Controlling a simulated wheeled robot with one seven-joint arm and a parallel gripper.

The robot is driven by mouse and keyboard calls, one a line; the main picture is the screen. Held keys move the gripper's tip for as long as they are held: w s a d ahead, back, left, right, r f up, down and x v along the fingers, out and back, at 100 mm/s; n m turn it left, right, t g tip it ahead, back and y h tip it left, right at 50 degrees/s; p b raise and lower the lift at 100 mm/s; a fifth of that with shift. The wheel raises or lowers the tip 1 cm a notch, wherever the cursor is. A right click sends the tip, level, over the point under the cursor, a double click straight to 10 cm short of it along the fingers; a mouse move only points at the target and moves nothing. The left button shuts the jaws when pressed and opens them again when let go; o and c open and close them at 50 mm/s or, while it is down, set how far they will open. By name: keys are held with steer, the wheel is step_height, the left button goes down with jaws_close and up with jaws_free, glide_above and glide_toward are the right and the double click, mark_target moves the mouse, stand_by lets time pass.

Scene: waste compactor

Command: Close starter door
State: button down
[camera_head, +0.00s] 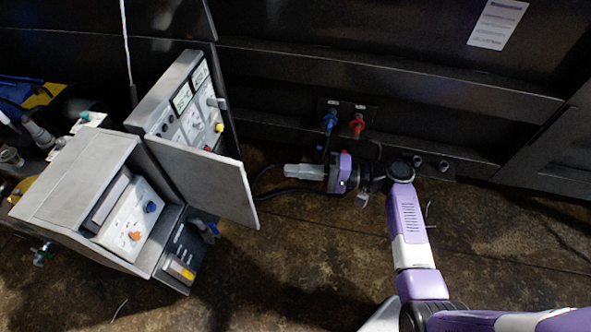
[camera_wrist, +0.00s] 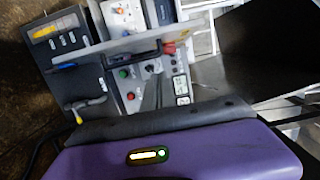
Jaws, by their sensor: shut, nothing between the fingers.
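A box-shaped starter cabinet (camera_head: 80,185) stands at the left in the head view, its front open. Its grey door (camera_head: 205,180) stands swung out from the cabinet, with its free edge toward my gripper. Inside are a white panel (camera_head: 130,220) with a blue knob and an orange knob. The wrist view also shows the white panel (camera_wrist: 122,16) and a light grey strip (camera_wrist: 130,41) that looks like the door's edge. My gripper (camera_head: 288,171) is shut and empty, to the right of the door's free edge, apart from it and pointing left.
A second control box (camera_head: 185,105) with gauges and coloured buttons stands behind the door. Blue and red connectors (camera_head: 357,126) sit on the dark wall behind my gripper. A black cable runs on the floor near the door. The brown floor in front is mostly clear.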

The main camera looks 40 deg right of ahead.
steer(key=w+a+p, duration=0.1)
steer(key=w+a, duration=0.2)
steer(key=a, duration=0.5)
steer(key=shift+w+a, duration=0.15)
steer(key=shift+a, duration=0.2)
